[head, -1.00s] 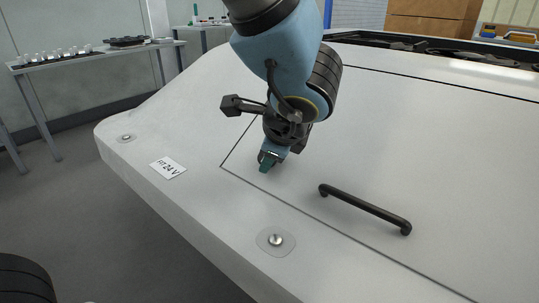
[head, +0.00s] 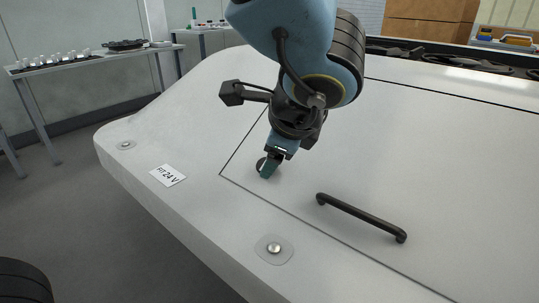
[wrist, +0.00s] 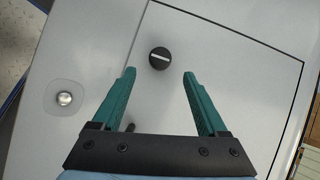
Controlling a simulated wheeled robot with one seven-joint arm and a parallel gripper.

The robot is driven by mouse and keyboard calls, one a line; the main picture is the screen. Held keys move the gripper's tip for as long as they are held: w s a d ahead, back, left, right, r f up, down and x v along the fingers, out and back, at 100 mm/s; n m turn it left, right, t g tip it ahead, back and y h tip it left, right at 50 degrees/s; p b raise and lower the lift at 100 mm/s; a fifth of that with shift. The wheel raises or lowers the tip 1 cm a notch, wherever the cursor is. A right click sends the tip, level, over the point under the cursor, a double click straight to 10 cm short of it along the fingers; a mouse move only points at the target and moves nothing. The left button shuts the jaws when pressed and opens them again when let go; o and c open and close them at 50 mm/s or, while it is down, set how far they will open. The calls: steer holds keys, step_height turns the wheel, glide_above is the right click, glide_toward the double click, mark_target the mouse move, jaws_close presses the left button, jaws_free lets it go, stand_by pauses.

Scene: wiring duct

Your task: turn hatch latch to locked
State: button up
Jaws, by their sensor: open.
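The hatch latch is a round black knob (wrist: 159,58) with a white bar across it, set in the hatch panel (wrist: 235,60) near a corner. In the wrist view the bar lies nearly crosswise, slightly tilted. My gripper (wrist: 160,73) is open, with its two green fingers apart and the knob just beyond their tips, between them. In the head view my gripper (head: 266,170) hangs over the hatch corner and partly hides the dark latch (head: 261,164). I cannot tell the height of the fingertips above the panel.
A black bar handle (head: 361,217) stands on the hatch right of my gripper. A round metal stud (head: 274,247) sits near the front edge, and a label reading "FIT 24 V" (head: 167,175) lies to the left. The white surface around the latch is clear.

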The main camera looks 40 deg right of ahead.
steer(key=shift+p+v, duration=0.3)
steer(key=shift+v, duration=2)
steer(key=shift+w, duration=0.1)
steer(key=w+a+f+n+g+y, duration=0.1)
steer(key=w+a+f+n, duration=0.1)
steer(key=w+a+n, duration=0.2)
steer(key=w+a+f+n+g+y, duration=0.1)
steer(key=w+a+f+n, duration=0.2)
steer(key=w+a+n, duration=0.1)
steer(key=w+a+f+n+g+y, duration=0.1)
steer(key=w+a+f+n+g, duration=0.1)
steer(key=w+a+n, duration=0.2)
steer(key=shift+w+a+f+n+y, duration=0.15)
steer(key=shift+w+a+y, duration=0.05)
steer(key=shift+w+a, duration=0.5)
steer(key=shift+w+a+f+n+y, duration=0.2)
steer(key=shift+w+a, duration=0.35)
steer(key=shift+a, duration=0.2)
steer(key=w+a+f+n+g+h, duration=0.1)
steer(key=w+a+f+n, duration=0.15)
steer(key=a+n, duration=0.55)
steer(key=w+a+f+n+g, duration=0.1)
steer(key=w+a+n, duration=0.2)
steer(key=a+n, duration=0.55)
step_height(320, 180, up, 19)
steer(key=a+m+p, duration=0.1)
steer(key=m+p, duration=0.1)
steer(key=p, duration=1.7)
steer(key=shift+w+a, duration=0.2)
steer(key=shift+a, duration=0.1)
